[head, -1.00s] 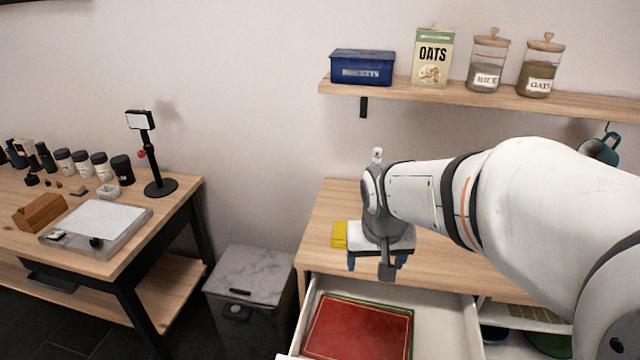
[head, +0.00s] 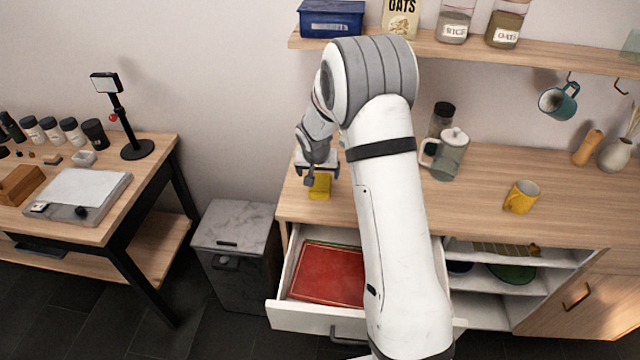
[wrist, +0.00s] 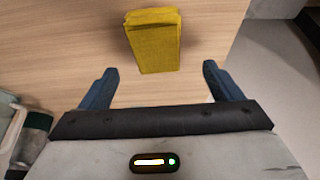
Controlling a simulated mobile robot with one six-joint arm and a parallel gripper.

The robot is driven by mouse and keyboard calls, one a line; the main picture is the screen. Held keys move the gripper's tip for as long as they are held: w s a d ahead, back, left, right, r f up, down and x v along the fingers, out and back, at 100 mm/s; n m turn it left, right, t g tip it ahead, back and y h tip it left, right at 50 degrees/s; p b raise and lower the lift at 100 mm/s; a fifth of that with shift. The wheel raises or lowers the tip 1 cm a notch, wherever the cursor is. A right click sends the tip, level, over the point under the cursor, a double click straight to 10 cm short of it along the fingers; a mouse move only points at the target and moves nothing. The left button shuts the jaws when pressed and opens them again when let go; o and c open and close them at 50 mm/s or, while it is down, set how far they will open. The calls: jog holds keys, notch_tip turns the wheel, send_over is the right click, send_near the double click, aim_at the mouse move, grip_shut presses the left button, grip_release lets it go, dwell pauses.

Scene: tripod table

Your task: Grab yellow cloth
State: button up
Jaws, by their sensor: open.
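The yellow cloth (head: 320,187) lies folded on the wooden counter, near its left end. In the wrist view the yellow cloth (wrist: 154,42) is a thick folded block, ahead of my fingers and roughly centred between them. My gripper (wrist: 160,85) is open and empty, with its two blue fingertips wide apart and short of the cloth. In the head view my gripper (head: 318,178) is over the counter at the cloth, and it hides part of the cloth. I cannot tell its exact height above the counter.
An open drawer (head: 281,316) holding a red book (head: 328,273) juts out below the counter. A shelf (head: 470,47) hangs above. A grey bin (head: 235,240) stands left of the counter.

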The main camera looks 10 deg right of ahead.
aim_at(320, 183)
jog(key=x, duration=0.2)
jog(key=p+x, duration=0.1)
jog(key=x, duration=0.2)
jog(key=shift+s+d+f+p, duration=0.1)
jog(key=shift+s+f+p, duration=0.2)
jog(key=shift+f, duration=0.2)
jog(key=shift+f+b, duration=0.25)
jog(key=shift+b, duration=0.4)
jog(key=shift+c, duration=0.5)
jog(key=c, duration=1)
jog(key=shift+o, duration=0.2)
jog(key=shift+r, duration=0.15)
